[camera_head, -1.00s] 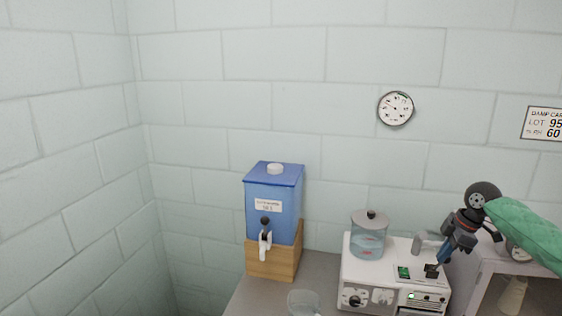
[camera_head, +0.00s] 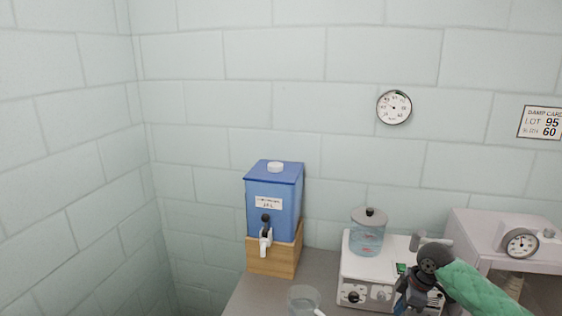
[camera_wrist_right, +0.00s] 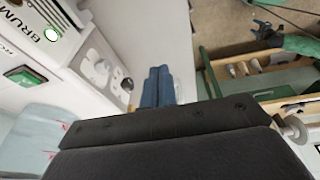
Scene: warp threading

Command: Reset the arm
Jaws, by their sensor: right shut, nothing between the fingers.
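My right gripper (camera_head: 403,301) is in the lower right of the head view, in front of the white machine (camera_head: 352,262). Its green-sleeved arm comes in from the right. In the right wrist view the two blue fingers (camera_wrist_right: 158,86) lie side by side, shut with nothing between them. The gripper hides part of the machine's front panel.
A blue dispenser (camera_head: 274,207) with a white tap stands on a wooden block (camera_head: 272,256). A clear cup (camera_head: 303,299) is in front of it. A glass jar (camera_head: 368,234) sits on the machine. A gauge (camera_head: 521,243) is at the right. A round dial (camera_head: 394,107) hangs on the wall.

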